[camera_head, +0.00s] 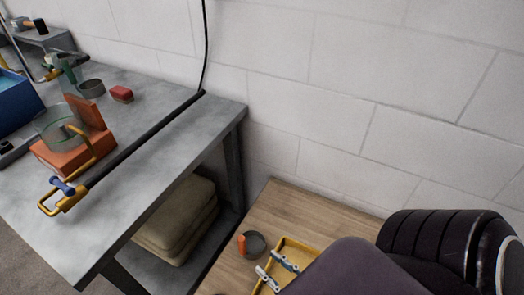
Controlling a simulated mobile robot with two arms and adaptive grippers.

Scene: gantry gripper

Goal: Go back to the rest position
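My dark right arm (440,250) fills the lower right of the head view, over the wooden table. A rounded purple-grey part (345,268), which looks like mine too, covers the near side of a yellow tray. The fingers of my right gripper cannot be made out clearly, so I cannot tell whether they are open or shut. My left gripper and arm are out of view.
The grey workbench (165,150) at left holds a yellow clamp (72,200), black rod (145,138), orange box (75,155) and red block (121,94). The wooden table (300,215) holds a grey cup (256,243) and yellow tray (292,242) with blue-and-white pieces. A block wall stands behind.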

